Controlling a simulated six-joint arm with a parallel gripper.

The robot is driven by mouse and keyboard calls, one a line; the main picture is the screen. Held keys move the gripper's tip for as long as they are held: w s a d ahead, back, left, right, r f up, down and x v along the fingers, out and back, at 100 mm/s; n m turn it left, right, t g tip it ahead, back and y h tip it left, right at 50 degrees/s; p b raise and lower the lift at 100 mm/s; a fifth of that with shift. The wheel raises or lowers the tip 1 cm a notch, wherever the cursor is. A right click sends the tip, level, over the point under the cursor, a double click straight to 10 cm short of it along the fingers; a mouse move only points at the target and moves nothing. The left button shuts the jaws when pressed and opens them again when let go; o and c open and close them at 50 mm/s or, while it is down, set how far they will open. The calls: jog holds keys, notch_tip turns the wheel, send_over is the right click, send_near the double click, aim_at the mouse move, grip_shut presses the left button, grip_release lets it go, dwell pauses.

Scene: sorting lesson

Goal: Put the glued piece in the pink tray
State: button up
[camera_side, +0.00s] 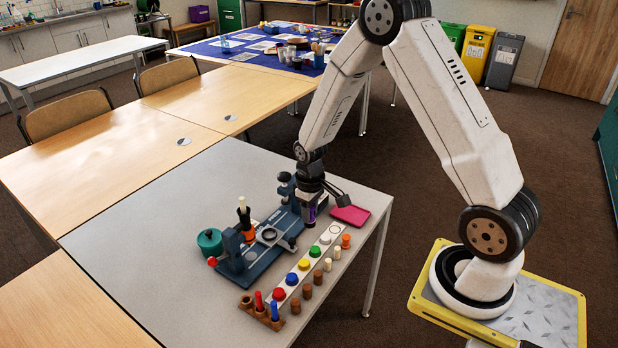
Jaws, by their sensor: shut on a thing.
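My gripper (311,218) points down at the right end of the blue fixture. It is shut on a small purple item (322,203), mostly hidden by the fingers. I cannot tell if this is the glued piece. The pink tray (350,215) lies flat near the right edge of the grey table, just right of my gripper. Its visible surface looks empty.
The blue fixture (236,262) with upright parts stands left of my gripper. A teal round container (210,240) is beside it. A wooden holder (247,302) is at front. The table's left part is clear.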

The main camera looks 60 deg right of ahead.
jog(key=s+f, duration=0.4)
jog(key=shift+s+a+f, duration=0.2)
jog(key=shift+f, duration=0.2)
dwell(0.4)
jog(key=shift+d, duration=0.25)
jog(key=shift+d, duration=10.5)
jog(key=shift+a+f, duration=0.1)
jog(key=shift+f, duration=3.75)
jog(key=shift+f, duration=0.3)
